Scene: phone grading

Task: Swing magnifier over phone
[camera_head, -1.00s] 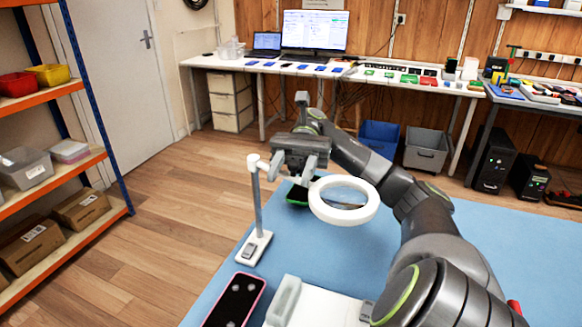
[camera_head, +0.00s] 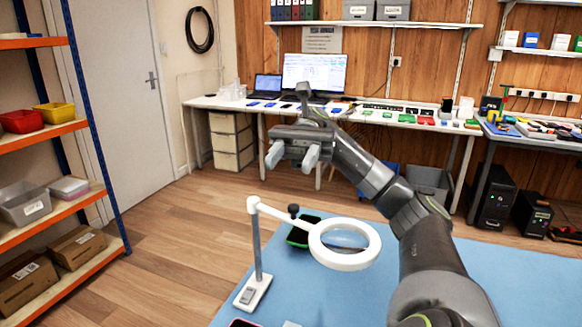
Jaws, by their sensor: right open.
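The magnifier (camera_head: 346,262) is a white ring lens on a jointed arm with a dark knob. Its upright post stands on a small base (camera_head: 252,292) on the blue table mat, and the ring reaches out to the right. My right gripper (camera_head: 291,160) is open and empty, raised above and behind the magnifier, apart from it. A phone with a pink edge (camera_head: 243,323) shows only as a sliver at the bottom edge. My left gripper is out of view.
A green-edged dark tray (camera_head: 303,236) sits behind the magnifier ring. The blue mat (camera_head: 510,285) is clear on the right. Shelves with bins stand at the left, and a bench with a monitor (camera_head: 313,72) stands at the back.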

